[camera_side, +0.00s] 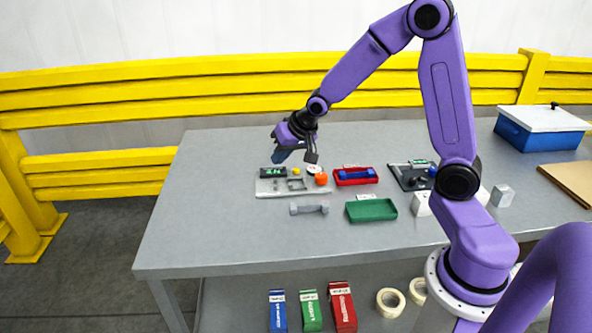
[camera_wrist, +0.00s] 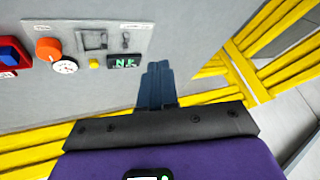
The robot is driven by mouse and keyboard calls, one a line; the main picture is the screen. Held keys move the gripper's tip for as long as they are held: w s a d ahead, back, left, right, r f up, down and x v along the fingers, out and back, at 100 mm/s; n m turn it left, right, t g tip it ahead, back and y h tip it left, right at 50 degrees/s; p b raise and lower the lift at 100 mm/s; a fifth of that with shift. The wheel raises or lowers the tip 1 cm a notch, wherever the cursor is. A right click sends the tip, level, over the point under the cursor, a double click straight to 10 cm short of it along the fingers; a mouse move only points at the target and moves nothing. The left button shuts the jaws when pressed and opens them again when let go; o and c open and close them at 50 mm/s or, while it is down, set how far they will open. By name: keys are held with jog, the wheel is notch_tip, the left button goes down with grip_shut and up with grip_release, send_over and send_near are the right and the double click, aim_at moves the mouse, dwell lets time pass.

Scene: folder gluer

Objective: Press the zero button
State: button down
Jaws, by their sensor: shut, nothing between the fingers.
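A light grey control panel (camera_side: 263,190) lies on the table. It has a black display with green characters (camera_side: 273,172) and a small yellow button (camera_side: 296,171) beside it. In the wrist view the yellow button (camera_wrist: 94,64) sits between the display (camera_wrist: 124,62) and a white dial (camera_wrist: 65,66). No label that I can read marks a zero button. My gripper (camera_side: 283,157) has blue fingers, shut and empty, above the table near the display's back edge. In the wrist view my fingertips (camera_wrist: 158,66) appear right of the display, apart from the button.
An orange knob (camera_side: 321,179) stands on the panel by the dial. A red tray (camera_side: 343,183), green tray (camera_side: 371,211), grey dumbbell-shaped part (camera_side: 309,209) and dark panel (camera_side: 400,170) are nearby. Yellow rails (camera_side: 230,105) run behind. The table's left side is clear.

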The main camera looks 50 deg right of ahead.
jog(key=w+d+f+m+t+h, duration=0.15)
jog(key=w+d+m, duration=0.3)
jog(key=d, duration=0.55)
jog(key=m, duration=0.3)
send_over(298, 170)
jog(key=f, duration=0.1)
jog(key=shift+s+f+n+t+h, duration=0.1)
jog(key=shift+f+n+t+h, duration=0.15)
jog(key=shift+t, duration=0.2)
jog(key=shift+f, duration=0.1)
jog(key=shift+f, duration=4.25)
jog(key=shift+f, duration=0.2)
jog(key=shift+f, duration=0.25)
